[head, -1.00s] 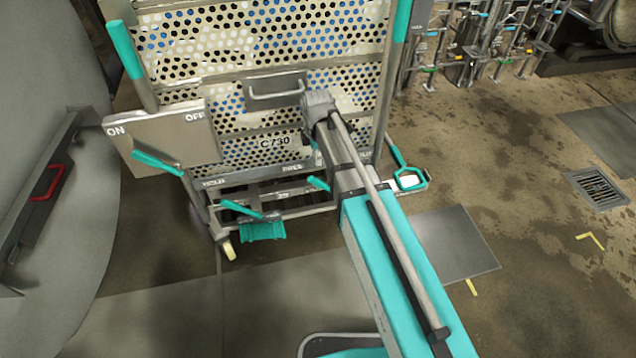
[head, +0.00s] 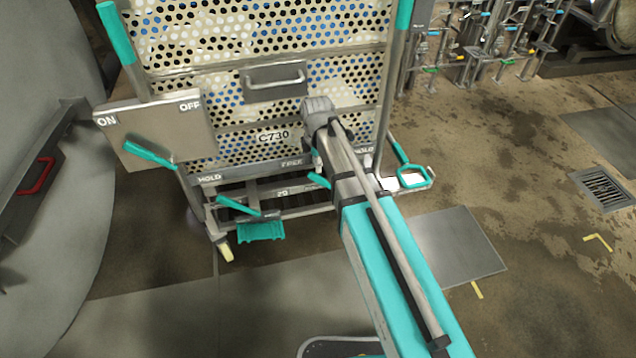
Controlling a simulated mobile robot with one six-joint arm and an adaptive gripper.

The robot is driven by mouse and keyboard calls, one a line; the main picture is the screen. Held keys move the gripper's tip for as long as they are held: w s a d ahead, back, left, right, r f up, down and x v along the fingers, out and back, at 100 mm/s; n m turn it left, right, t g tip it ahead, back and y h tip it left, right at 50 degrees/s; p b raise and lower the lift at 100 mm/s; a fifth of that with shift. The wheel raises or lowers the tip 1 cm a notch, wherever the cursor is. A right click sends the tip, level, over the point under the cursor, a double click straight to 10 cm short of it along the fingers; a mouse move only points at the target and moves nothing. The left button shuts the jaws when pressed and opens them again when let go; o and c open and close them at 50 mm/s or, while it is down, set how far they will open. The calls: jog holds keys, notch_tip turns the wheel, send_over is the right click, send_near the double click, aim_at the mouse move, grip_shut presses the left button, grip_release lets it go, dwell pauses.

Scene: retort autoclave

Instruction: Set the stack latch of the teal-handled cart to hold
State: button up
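The teal-handled cart (head: 225,72) stands ahead, a perforated panel marked C730 between teal-gripped posts. A strip (head: 250,170) low on its face reads HOLD at left, FREE near the middle, and apparently HOLD at right, partly behind my arm. Below the strip are a teal lever at left (head: 238,206) and a short teal lever near the middle (head: 318,180). I cannot tell which is the stack latch or its exact setting. My teal and grey arm reaches from the lower right to the cart's front. My gripper is hidden behind the arm's far end.
An ON/OFF plate (head: 165,125) with a teal lever (head: 150,153) is at the cart's left. A teal pedal (head: 262,230) hangs low. A large grey rounded body (head: 45,80) stands left. A floor drain (head: 602,188) and open wet floor lie right.

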aim_at(317, 178)
jog(key=shift+f+b, duration=3.2)
jog(key=shift+f, duration=0.3)
grip_shut()
